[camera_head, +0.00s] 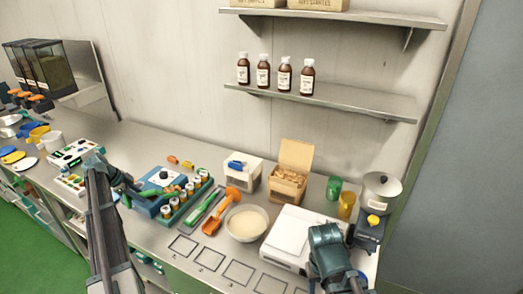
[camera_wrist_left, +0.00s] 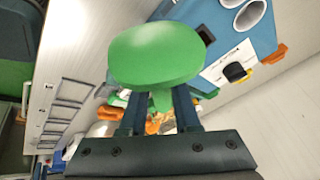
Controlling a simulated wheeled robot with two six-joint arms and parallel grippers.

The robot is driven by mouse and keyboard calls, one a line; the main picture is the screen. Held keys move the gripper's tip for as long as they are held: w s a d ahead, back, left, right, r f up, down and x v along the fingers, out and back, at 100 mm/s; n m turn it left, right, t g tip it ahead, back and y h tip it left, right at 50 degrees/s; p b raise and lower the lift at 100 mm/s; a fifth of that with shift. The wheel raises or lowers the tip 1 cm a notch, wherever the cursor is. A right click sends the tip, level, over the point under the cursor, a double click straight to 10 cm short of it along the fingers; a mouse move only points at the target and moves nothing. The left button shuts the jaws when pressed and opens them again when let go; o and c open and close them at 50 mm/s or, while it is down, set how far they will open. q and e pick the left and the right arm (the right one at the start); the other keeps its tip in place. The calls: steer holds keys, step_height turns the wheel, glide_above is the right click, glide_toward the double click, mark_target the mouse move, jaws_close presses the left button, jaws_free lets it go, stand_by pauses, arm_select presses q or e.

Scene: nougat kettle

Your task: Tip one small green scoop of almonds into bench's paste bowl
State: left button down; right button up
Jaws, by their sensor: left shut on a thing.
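My left gripper (camera_head: 124,182) is over the left part of the bench, beside the blue device. In the left wrist view its two fingers are shut on the handle of a green scoop (camera_wrist_left: 157,53), whose rounded oval side faces the camera. I cannot see whether the scoop holds anything. The paste bowl (camera_head: 231,229), white with cream-coloured paste, stands mid-bench, well right of the left gripper. An open cardboard box (camera_head: 288,190) of tan pieces, which look like almonds, stands behind it. My right gripper (camera_head: 325,240) is over the white flat device; its fingertips are hidden.
The blue device (camera_head: 150,207) and a rack of small jars (camera_head: 186,208) lie between the left gripper and the bowl. An orange scoop (camera_head: 213,224) lies left of the bowl. A white bin (camera_head: 244,180) stands behind. Marked squares (camera_head: 210,259) at the front edge are empty.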

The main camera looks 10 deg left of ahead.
arm_select(q)
steer(key=shift+d, duration=0.1)
stand_by(0.3)
steer(key=shift+s+d+r+m+g+p, duration=0.45)
steer(key=shift+d+r+m+p, duration=0.75)
steer(key=shift+d, duration=5.8)
steer(key=shift+s+d+r+m+g+p, duration=0.5)
steer(key=shift+d+r+p, duration=1.15)
steer(key=shift+d, duration=5.3)
steer(key=w+d+r+m+g+y+p, duration=0.1)
steer(key=w+d+r+g+y+p, duration=0.2)
steer(key=d+r+y, duration=0.5)
steer(key=shift+w+d+r+y+p, duration=0.2)
steer(key=shift+d+y+p, duration=0.6)
steer(key=shift+d+y, duration=0.8)
steer(key=shift+a, duration=0.2)
